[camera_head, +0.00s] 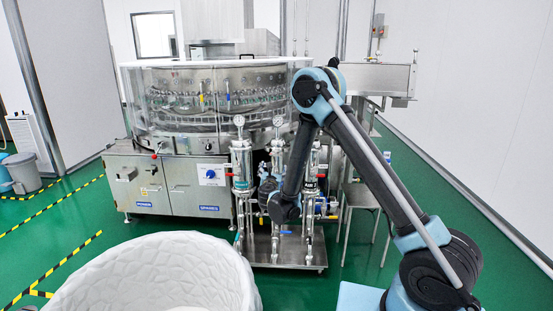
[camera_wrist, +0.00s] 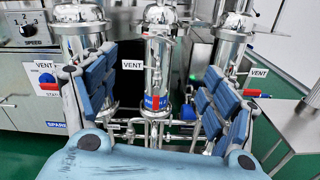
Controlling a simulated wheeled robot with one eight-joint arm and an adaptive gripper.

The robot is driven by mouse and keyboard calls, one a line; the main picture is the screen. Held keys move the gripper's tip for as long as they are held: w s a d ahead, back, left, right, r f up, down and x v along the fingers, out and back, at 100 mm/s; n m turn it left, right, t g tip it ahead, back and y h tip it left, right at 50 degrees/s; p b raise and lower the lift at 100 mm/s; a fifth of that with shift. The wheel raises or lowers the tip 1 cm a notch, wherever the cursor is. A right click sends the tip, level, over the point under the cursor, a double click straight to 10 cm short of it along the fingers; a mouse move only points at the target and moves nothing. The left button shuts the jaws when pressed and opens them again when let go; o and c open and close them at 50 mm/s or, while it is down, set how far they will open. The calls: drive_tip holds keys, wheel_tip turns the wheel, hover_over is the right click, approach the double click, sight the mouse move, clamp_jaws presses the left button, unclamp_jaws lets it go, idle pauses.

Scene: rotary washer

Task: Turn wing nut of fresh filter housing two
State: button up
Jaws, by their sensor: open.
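Three upright shiny steel filter housings stand in a row on a steel skid. The middle housing (camera_wrist: 158,68) is straight ahead in the wrist view, between my fingers and beyond them, with a VENT label at its left. The left housing (camera_wrist: 80,28) and right housing (camera_wrist: 232,40) flank it. In the head view the left housing (camera_head: 241,168) is clear, while my arm partly hides the others.
A round glass-walled washer (camera_head: 205,97) stands on a steel cabinet (camera_head: 175,184) behind and left. Pressure gauges (camera_head: 239,121) top the housings. Pipes and valves run low on the skid (camera_head: 290,256). A metal stool (camera_head: 361,196) stands right. A large white tub (camera_head: 160,275) fills the foreground.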

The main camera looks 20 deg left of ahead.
sight(276, 156)
drive_tip(key=x, duration=1.7)
drive_tip(key=shift+d, duration=0.1)
drive_tip(key=shift+c, duration=0.5)
drive_tip(key=c, duration=1)
